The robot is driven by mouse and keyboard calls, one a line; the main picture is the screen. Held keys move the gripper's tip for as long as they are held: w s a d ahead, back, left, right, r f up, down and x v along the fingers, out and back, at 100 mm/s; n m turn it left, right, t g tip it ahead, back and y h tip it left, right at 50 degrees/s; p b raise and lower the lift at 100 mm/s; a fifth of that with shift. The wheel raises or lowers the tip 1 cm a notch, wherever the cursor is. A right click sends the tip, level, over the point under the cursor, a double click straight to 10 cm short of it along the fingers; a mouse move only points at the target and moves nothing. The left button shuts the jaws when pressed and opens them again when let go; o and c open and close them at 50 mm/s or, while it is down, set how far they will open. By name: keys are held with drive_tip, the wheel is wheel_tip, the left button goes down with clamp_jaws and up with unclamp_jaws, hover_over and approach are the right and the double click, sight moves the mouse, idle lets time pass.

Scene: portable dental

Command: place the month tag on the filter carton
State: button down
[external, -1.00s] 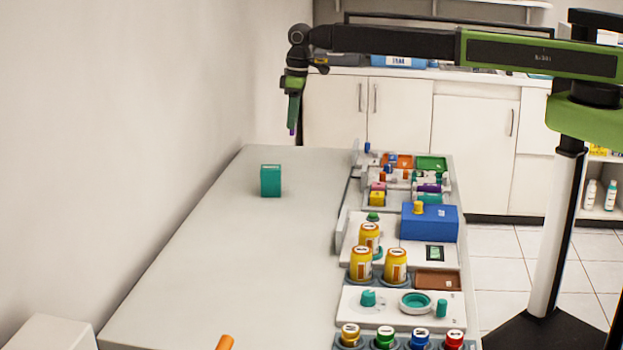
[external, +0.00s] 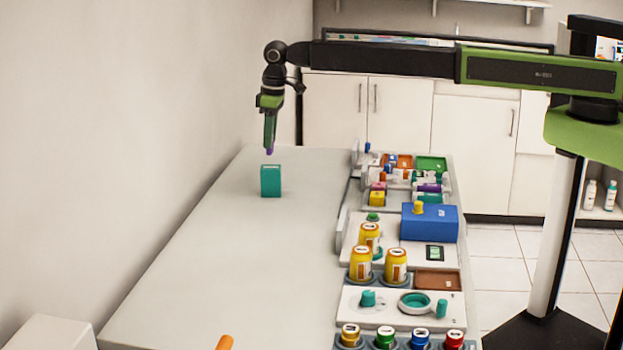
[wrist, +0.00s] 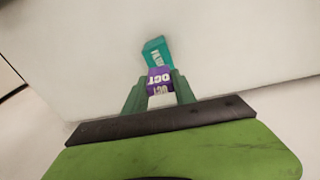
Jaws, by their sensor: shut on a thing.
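The month tag (wrist: 158,80) is a small purple block with white lettering that looks like "OCT". My gripper (external: 270,148) is shut on it, and the tag's purple end (external: 270,151) shows below the fingers in the external view. In the wrist view the tag sits between the green fingers of my gripper (wrist: 160,92). The filter carton (external: 271,181) is a teal upright box standing alone on the far left part of the table. My gripper hangs just above the carton's top, with a small gap in the external view. In the wrist view the carton (wrist: 157,50) shows just beyond the tag.
The table (external: 220,260) is bare around the carton. Along its right side are trays of small coloured items, a blue box (external: 430,223), amber jars (external: 361,262) and several coloured-cap jars. An orange item (external: 225,342) lies at the front edge. A wall runs along the left.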

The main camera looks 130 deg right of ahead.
sight(270, 151)
wheel_tip(270, 151, down, 4)
drive_tip(key=b, duration=0.4)
drive_tip(key=shift+f, duration=0.2)
drive_tip(key=shift+r, duration=0.3)
drive_tip(key=shift+f, duration=0.25)
drive_tip(key=c, duration=1)
unclamp_jaws()
drive_tip(key=shift+r, duration=0.1)
drive_tip(key=r+p, duration=0.8)
drive_tip(key=s+r+p, duration=0.1)
drive_tip(key=r+p, duration=0.3)
drive_tip(key=shift+a+r, duration=0.1)
drive_tip(key=shift+a, duration=0.3)
